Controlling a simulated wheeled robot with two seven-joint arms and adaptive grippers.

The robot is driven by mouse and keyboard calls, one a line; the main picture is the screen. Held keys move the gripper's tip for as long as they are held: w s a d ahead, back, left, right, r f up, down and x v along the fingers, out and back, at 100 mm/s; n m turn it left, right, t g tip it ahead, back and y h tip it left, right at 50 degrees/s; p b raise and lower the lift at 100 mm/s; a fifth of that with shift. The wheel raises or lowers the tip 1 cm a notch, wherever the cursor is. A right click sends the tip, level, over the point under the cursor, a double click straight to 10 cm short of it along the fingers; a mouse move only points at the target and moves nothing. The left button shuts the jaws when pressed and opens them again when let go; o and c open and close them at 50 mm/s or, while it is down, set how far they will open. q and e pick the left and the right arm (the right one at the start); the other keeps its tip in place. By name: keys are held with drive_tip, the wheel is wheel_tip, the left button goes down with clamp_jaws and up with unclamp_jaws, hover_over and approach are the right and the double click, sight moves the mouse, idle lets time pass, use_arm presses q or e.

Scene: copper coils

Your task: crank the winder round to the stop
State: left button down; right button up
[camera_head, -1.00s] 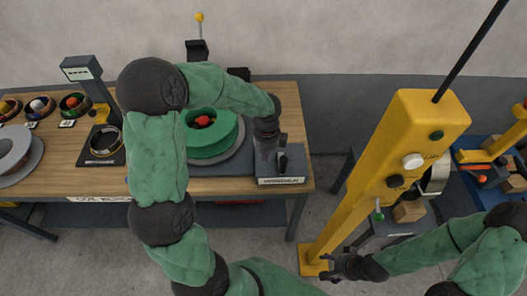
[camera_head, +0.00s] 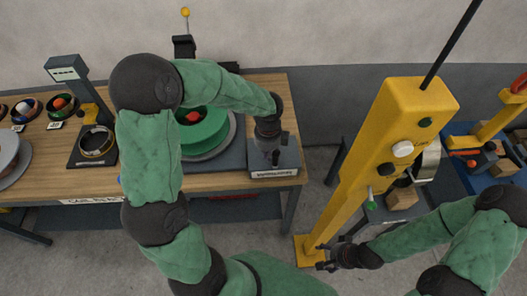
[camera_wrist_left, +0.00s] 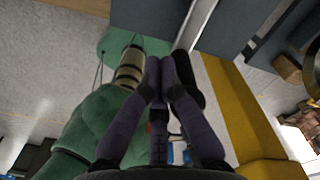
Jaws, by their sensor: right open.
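The winder stands on the right part of the wooden bench, with a green spool (camera_head: 206,136) on its grey plate and a dark box with a label (camera_head: 275,173) at the right end. My left gripper (camera_head: 274,156) points down over this box. In the left wrist view its two fingers (camera_wrist_left: 164,66) are drawn close together at a dark grip (camera_wrist_left: 187,80), which looks like the crank handle; the crank arm is mostly hidden. My right gripper (camera_head: 326,257) is open and empty, low by the foot of the yellow column.
A yellow column (camera_head: 364,165) with knobs stands right of the bench. Left of the spool are a small scale-like post (camera_head: 68,70), a coil on a dark stand (camera_head: 96,142) and small bowls (camera_head: 60,105). A blue table (camera_head: 490,178) with blocks is at far right.

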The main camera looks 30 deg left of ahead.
sight(277, 152)
use_arm(q)
drive_tip(key=shift+d, duration=0.1)
drive_tip(key=shift+w+d, duration=0.2)
drive_tip(key=shift+d, duration=0.25)
drive_tip(key=shift+w+d, duration=0.2)
drive_tip(key=shift+d, duration=0.25)
drive_tip(key=shift+w+d+f, duration=0.1)
drive_tip(key=shift+w+d, duration=0.1)
drive_tip(key=shift+d, duration=0.4)
drive_tip(key=shift+w+d+p, duration=0.4)
drive_tip(key=shift+w+d, duration=0.5)
drive_tip(key=shift+w, duration=0.15)
